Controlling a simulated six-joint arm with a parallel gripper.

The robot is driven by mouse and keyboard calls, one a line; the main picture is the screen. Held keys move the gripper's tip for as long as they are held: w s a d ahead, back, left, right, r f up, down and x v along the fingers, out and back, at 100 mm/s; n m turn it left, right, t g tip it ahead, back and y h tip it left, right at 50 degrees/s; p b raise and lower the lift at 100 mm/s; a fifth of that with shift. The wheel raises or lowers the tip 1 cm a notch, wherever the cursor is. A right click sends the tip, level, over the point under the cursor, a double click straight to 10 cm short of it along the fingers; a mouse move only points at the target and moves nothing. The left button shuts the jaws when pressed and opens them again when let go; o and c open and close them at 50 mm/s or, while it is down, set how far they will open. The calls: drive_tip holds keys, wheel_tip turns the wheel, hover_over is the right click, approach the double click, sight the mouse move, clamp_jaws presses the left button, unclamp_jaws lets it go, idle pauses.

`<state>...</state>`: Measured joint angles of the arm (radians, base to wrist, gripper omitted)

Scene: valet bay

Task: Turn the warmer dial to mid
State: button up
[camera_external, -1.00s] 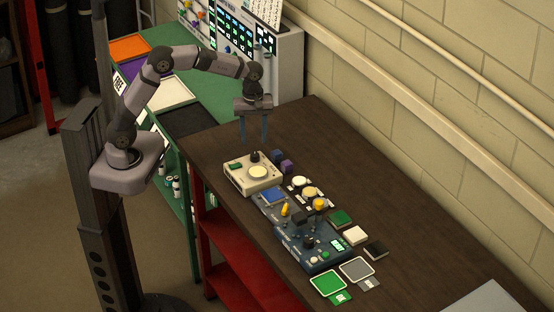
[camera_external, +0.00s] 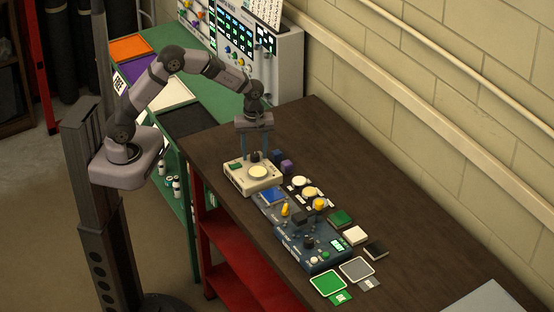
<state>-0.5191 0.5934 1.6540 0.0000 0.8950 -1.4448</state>
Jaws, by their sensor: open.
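The cream warmer box (camera_external: 240,180) sits on the dark wooden bench. It has a round pale plate (camera_external: 258,172) on top, a small green display (camera_external: 235,166) at its left and a black dial (camera_external: 255,156) at its back edge. My gripper (camera_external: 257,154) points down over the back of the warmer. Its two blue-grey fingers are open, one on each side of the dial. I cannot tell whether they touch it. The dial's pointer and marks are too small to read.
Dark blue (camera_external: 277,155) and purple (camera_external: 287,167) blocks stand close to the right of the warmer. A dark blue control box (camera_external: 318,258) with knobs lies in front. Green (camera_external: 328,283) and grey (camera_external: 357,270) pads lie near the front edge.

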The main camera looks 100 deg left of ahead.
drive_tip(key=shift+f, duration=0.1)
drive_tip(key=c, duration=1)
drive_tip(key=shift+c, duration=0.2)
drive_tip(key=shift+m, duration=0.5)
drive_tip(key=m, duration=0.4)
drive_tip(key=shift+w+m, duration=0.1)
drive_tip(key=shift+m, duration=0.2)
drive_tip(key=m, duration=0.6)
drive_tip(key=shift+p, duration=0.4)
drive_tip(key=shift+m, duration=0.3)
drive_tip(key=o, duration=1)
